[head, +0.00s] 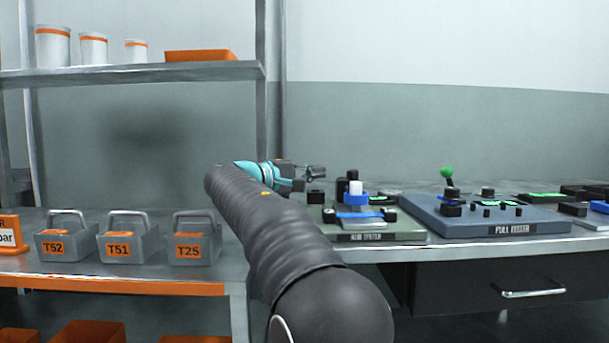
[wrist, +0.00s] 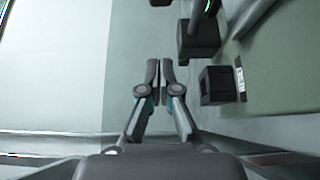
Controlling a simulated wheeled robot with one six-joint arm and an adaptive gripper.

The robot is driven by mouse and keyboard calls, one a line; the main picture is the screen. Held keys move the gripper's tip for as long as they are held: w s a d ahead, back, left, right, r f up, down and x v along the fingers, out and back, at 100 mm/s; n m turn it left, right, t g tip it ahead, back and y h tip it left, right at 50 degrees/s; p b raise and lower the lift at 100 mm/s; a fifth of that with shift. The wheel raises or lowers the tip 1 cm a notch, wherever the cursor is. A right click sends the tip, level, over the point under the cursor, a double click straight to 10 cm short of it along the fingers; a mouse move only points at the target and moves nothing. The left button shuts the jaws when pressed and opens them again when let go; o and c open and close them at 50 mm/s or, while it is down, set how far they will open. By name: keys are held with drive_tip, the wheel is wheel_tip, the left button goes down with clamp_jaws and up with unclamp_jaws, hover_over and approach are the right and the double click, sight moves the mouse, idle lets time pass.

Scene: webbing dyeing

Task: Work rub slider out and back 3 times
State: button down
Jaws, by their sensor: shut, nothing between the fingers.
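The rub tester (head: 405,236) is a grey-green base with a labelled front edge on the bench. A white upright knob (head: 355,188) stands over a blue band (head: 360,214) on it, with black blocks around; this looks like the slider part, but I cannot be sure. My gripper (head: 318,174) is to the left of and slightly above the knob, apart from it. In the wrist view my gripper (wrist: 161,82) is shut and empty, with a black block (wrist: 218,85) of the fixture to its right.
A blue-grey unit (head: 540,226) with a green-topped lever (head: 447,174) stands to the right of the tester. Several grey bins (head: 127,243) stand on the left shelf, beside a metal upright (head: 265,120). A drawer (head: 485,287) is under the bench.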

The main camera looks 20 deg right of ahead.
sight(349, 174)
drive_tip(key=x, duration=0.5)
drive_tip(key=shift+d, duration=0.2)
drive_tip(key=shift+s+d, duration=0.15)
drive_tip(key=shift+d, duration=0.1)
drive_tip(key=shift+s+a+b, duration=0.15)
drive_tip(key=shift+s+b, duration=0.4)
drive_tip(key=shift+s, duration=1.15)
drive_tip(key=shift+s, duration=0.15)
drive_tip(key=s+b, duration=0.1)
drive_tip(key=s+a+b, duration=0.1)
drive_tip(key=shift+s+f, duration=0.1)
drive_tip(key=shift+s, duration=0.65)
drive_tip(key=shift+w, duration=0.15)
